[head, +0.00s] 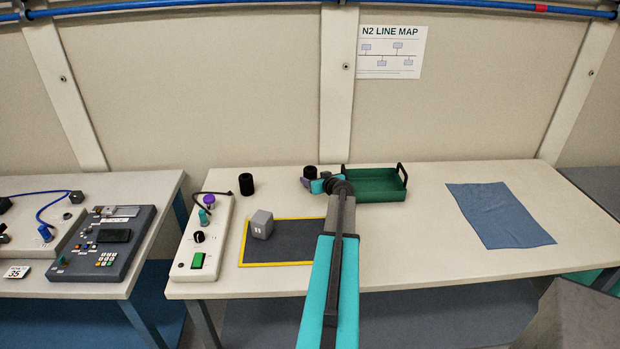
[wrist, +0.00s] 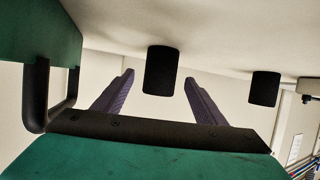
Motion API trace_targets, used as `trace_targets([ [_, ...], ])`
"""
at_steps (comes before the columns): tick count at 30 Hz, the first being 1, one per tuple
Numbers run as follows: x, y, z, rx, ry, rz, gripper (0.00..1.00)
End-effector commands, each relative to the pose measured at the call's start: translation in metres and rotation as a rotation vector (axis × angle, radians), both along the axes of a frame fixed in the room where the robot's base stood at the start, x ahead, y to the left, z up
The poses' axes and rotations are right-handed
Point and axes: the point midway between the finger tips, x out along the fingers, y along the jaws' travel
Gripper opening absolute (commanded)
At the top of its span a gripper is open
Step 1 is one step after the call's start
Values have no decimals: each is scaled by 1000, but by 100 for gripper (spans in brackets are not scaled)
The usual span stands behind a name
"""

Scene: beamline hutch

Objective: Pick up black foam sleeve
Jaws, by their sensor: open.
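Two black cylinders that look like foam sleeves stand upright on the bench. The nearer black sleeve (head: 310,171) is just behind my gripper (head: 307,182) in the head view. In the wrist view, which looks upside down, this sleeve (wrist: 160,70) appears between my two purple fingers (wrist: 159,77). My gripper is open, and I cannot tell whether the sleeve is between the fingertips or just beyond them. The other black sleeve (head: 246,184) stands farther left, near the white control box; it also shows at right in the wrist view (wrist: 265,88).
A green tray (head: 376,187) with black handles is just right of my gripper; a handle (wrist: 36,95) shows close in the wrist view. A grey cube (head: 262,224) sits on the yellow-edged dark mat (head: 290,250). A white control box (head: 203,238) stands left. A blue cloth (head: 497,215) lies right.

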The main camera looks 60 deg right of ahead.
Motion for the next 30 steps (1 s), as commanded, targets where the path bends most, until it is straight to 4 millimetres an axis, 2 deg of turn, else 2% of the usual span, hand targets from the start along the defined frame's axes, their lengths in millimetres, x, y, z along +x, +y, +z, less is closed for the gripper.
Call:
trace_targets([
  [7,4,-3,0,1,1,1,65],
  [21,35,-22,-9,2,0,3,65],
  [30,43,-28,-15,1,0,2,65],
])
